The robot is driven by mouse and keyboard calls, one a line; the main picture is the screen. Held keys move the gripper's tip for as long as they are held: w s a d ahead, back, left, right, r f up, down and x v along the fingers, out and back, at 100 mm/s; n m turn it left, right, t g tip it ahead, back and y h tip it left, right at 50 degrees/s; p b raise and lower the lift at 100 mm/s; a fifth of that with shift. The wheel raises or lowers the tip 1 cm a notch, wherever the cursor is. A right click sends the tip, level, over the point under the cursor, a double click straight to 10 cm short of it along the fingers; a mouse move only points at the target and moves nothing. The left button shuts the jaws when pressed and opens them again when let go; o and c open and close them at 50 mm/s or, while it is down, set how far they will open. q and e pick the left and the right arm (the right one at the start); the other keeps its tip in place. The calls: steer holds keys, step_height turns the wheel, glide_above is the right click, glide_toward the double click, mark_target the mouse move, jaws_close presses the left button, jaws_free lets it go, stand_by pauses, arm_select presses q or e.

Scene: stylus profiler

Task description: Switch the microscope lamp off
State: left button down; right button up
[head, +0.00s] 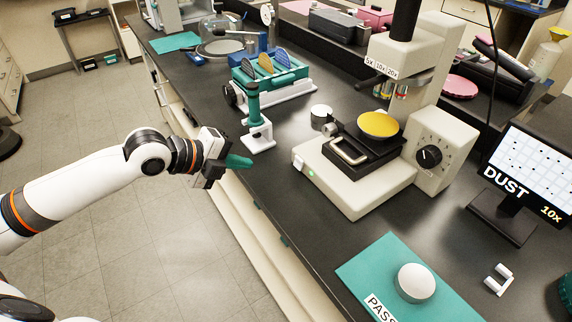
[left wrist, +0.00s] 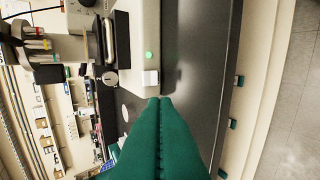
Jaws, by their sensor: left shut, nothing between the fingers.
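The cream microscope (head: 352,192) stands on the black bench. A yellow disc (head: 379,125) sits on its dark stage. On the front face of its base are a lit green light (head: 311,174) and a small pale switch (head: 298,163). In the left wrist view the green light (left wrist: 149,55) glows beside the white switch (left wrist: 150,78). My left gripper (head: 239,161) has teal fingers, shut and empty, left of the base and apart from it in the head view. In the left wrist view the fingertips (left wrist: 161,99) appear close to the switch; contact cannot be told. My right gripper is out of view.
A teal rack (head: 270,75) and a teal-and-white stand (head: 255,115) are behind the gripper. A monitor (head: 530,170) reading "DUST 10x" stands right. A teal mat (head: 365,268) bears a white disc (head: 415,282) in front. The bench between gripper and microscope is clear.

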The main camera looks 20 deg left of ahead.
arm_select(q)
steer(key=p, duration=0.3)
glide_toward(296, 165)
steer(key=x, duration=0.5)
steer(key=shift+f, duration=0.15)
steer(key=shift+x, duration=0.8)
